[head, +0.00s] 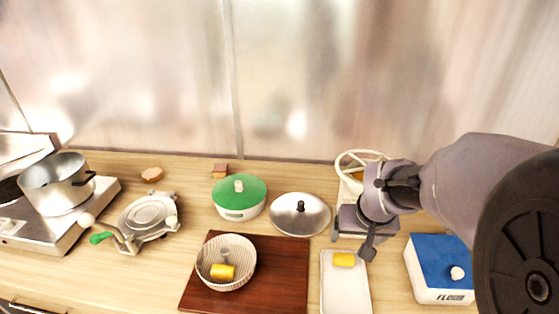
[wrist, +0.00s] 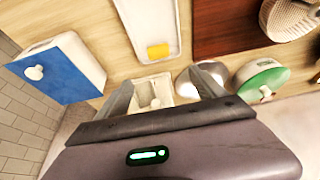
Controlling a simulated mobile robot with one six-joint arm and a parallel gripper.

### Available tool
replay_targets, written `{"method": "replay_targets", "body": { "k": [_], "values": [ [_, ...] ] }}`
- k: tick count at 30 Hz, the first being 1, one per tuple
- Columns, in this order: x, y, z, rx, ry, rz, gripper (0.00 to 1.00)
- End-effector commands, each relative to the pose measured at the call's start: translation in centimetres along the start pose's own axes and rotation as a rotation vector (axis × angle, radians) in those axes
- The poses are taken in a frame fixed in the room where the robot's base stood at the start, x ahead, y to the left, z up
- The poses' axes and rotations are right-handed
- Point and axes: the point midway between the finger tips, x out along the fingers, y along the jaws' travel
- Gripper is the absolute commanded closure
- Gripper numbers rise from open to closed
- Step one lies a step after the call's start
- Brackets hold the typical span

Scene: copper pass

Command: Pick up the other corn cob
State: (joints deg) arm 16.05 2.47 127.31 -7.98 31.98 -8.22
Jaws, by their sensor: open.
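One yellow corn cob piece (head: 343,260) lies at the far end of a white rectangular tray (head: 345,296). The same cob shows in the wrist view (wrist: 158,51), beyond my fingertips. Another yellow corn cob piece (head: 222,272) lies in a ribbed bowl (head: 241,284) on a dark red-brown board. My gripper (head: 366,250) is above the counter near the tray's far end. In the wrist view my gripper (wrist: 163,80) has its two fingers spread, with nothing held between them. The cob on the tray is apart from both fingers.
A blue-lidded flour box (head: 440,265) stands right of the tray. A steel lid (head: 300,214) and a green-lidded pot (head: 239,197) stand left of my gripper. A whitish appliance (head: 350,223) sits just behind and partly under it. A steel pot (head: 55,184) stands on a stove at far left.

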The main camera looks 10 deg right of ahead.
Motion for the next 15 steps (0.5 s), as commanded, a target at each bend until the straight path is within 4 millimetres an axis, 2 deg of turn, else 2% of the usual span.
{"method": "replay_targets", "body": {
  "k": [2, 9, 12, 15],
  "values": [
    [1.6, 0.2, 0.1, -0.002, -0.005, 0.003, 0.2],
    [9.0, 0.2, 0.3, -0.002, -0.006, 0.002, 0.2],
    [11.2, 0.2, 0.3, -0.003, -0.004, 0.002, 0.2],
    [12.3, 0.2, 0.2, -0.002, -0.004, 0.002, 0.2]
  ]
}}
